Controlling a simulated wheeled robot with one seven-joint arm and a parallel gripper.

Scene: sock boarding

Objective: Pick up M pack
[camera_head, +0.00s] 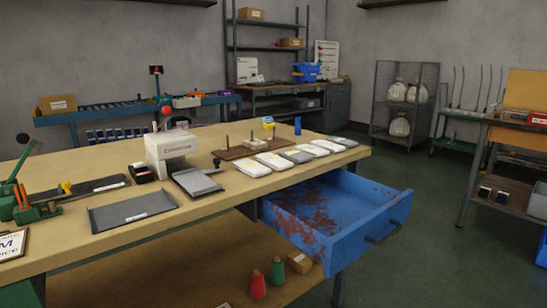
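A row of several flat packs lies on the tan workbench (260,193), near its right end. They include a white pack (251,168), another white pack (274,161), a grey pack (297,156), more white packs (314,149) and a grey pack (344,141) at the far right. Their size marks are too small to read, so I cannot tell which is the M pack. A framed card (12,245) with a large blue M is cut off at the lower left. My gripper is not in view.
A blue drawer (385,225) stands open below the packs, jutting right. A white machine (170,150), dark trays (132,208) and (196,182), and a wooden pegged board (238,152) occupy the bench. A green lever tool (22,208) stands at left. Green floor (440,260) is clear at right.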

